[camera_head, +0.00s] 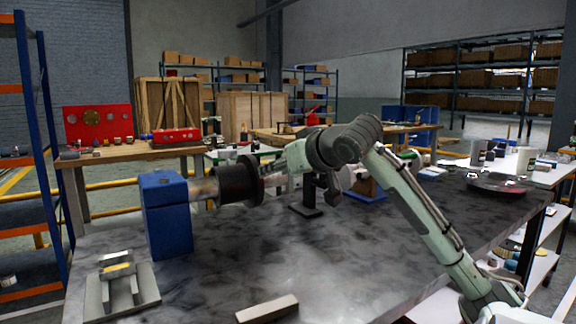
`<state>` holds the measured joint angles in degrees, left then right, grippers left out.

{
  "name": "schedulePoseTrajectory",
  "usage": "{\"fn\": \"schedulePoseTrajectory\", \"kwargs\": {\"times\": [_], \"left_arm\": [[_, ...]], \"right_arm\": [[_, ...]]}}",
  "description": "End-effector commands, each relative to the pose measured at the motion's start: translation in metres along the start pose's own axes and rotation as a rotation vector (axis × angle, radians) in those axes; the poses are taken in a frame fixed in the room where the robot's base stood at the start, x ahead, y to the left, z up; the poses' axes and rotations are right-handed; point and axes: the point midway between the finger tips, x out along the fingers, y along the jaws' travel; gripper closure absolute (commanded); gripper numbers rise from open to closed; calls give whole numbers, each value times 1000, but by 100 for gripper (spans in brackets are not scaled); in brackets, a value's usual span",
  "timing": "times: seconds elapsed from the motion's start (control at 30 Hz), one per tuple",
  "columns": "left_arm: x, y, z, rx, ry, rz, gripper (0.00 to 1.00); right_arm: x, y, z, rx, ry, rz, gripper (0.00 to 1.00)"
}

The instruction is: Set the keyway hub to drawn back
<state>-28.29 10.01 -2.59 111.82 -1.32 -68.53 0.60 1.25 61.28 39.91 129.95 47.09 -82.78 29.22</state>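The keyway hub (236,184) is a dark, flanged cylinder on a horizontal metal shaft (203,190). The shaft comes out of the right side of a blue block (166,215) standing on the table. A length of bare shaft shows between the block and the hub. My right arm reaches in from the right, and its gripper (272,178) is at the hub's right, flanged end. The fingertips are largely hidden by the hub and the arm, so I cannot tell whether they grip it. My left gripper is not in view.
A grey metal fixture (120,287) lies at the front left of the dark marbled table (340,270). A pale bar (267,308) lies at the front edge. A small black stand (306,200) is behind the arm. A dark red round dish (496,184) sits at the right.

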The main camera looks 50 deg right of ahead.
Motion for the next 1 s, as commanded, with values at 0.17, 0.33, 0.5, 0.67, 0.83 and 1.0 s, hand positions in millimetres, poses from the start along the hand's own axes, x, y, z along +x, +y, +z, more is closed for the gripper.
{"fn": "schedulePoseTrajectory", "kwargs": {"times": [0.17, 0.33, 0.5, 0.67, 0.83, 1.0], "left_arm": [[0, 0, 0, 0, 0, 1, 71], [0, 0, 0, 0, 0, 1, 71], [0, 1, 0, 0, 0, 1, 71], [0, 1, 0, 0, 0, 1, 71], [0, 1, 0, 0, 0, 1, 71], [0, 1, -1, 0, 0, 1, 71]], "right_arm": [[-32, 0, -1, 0, 3, -1, 64], [-47, 0, 0, 0, 1, -1, 64], [-50, 0, 0, -1, -1, -1, 64], [-50, 0, 0, -1, 0, -1, 64], [-50, 0, 0, 0, 0, -1, 64], [-50, 0, 0, -1, 0, -1, 64]]}}
